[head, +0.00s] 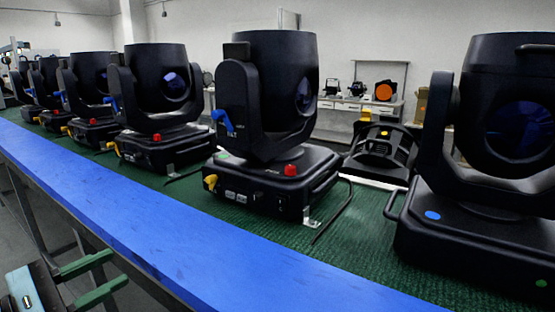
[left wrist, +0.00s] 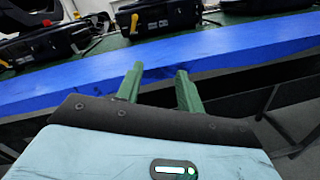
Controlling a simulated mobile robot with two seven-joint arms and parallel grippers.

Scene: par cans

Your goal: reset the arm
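My left gripper (head: 108,278) shows at the lower left of the head view, below and in front of the blue table edge. Its two green fingers stand apart with nothing between them. In the left wrist view the left gripper (left wrist: 160,78) points toward the blue edge, its fingers apart and empty. My right gripper is in neither view. Black moving-head stage lights stand in a row on the table; the nearest middle one (head: 285,95) has a blue lever and a red knob.
The blue table edge (head: 200,255) runs diagonally across the head view, with green matting (head: 250,235) behind it. Another large light (head: 500,120) stands at the right. A dark table leg (head: 25,205) is under the edge. A bench (head: 350,103) stands at the back wall.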

